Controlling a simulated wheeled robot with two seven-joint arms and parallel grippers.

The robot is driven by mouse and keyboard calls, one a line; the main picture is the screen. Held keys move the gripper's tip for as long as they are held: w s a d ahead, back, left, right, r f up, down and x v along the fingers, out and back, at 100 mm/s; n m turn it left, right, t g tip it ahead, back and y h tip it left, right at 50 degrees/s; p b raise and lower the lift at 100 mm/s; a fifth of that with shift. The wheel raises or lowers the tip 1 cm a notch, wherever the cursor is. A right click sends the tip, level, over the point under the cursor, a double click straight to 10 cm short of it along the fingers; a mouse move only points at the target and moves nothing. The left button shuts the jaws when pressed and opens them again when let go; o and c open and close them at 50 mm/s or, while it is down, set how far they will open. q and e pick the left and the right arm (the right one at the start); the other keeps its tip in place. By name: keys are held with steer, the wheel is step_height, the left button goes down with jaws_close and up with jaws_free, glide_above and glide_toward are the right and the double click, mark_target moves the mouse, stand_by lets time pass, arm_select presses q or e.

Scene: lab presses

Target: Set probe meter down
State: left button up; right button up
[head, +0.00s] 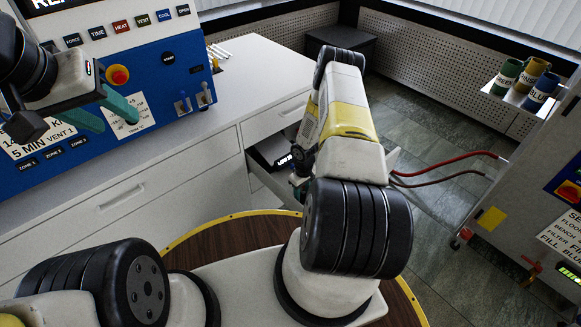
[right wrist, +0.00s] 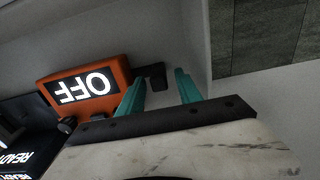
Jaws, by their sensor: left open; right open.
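An orange meter (right wrist: 88,86) with a lit display, upside down, reading OFF lies in the right wrist view; I take it as the probe meter but cannot be sure. A small black block (right wrist: 154,76) shows at its right end, close to the teal fingers. My right gripper (right wrist: 163,88) is open, with nothing clearly held between its fingers. In the head view my right arm hides most of this gripper at the open drawer (head: 272,185). My left gripper (head: 103,113) is open and empty in front of the blue press panel.
Dark devices with lit READY displays (right wrist: 17,160) lie beside the orange meter. A dark device with a lit LOW display (head: 272,152) shows in the drawer. The white counter (head: 262,70) has clear room. A shelf with labelled cups (head: 540,92) stands right.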

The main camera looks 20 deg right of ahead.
steer(key=a+r+m+t+h, duration=0.1)
steer(key=a+r+m+t, duration=0.15)
steer(key=r, duration=4.35)
steer(key=s+a+r+t+y, duration=0.1)
steer(key=s+a+r, duration=0.2)
steer(key=s+r, duration=0.2)
steer(key=s+a+r+m+t+y, duration=0.1)
steer(key=s+a+r, duration=0.3)
steer(key=s, duration=0.6)
steer(key=s+a+r+t+y, duration=0.1)
steer(key=s+a+r, duration=0.3)
steer(key=s+r, duration=0.3)
steer(key=shift+s+r+t, duration=0.3)
steer(key=shift+r+t, duration=0.05)
steer(key=shift+r, duration=0.4)
steer(key=shift+a, duration=0.1)
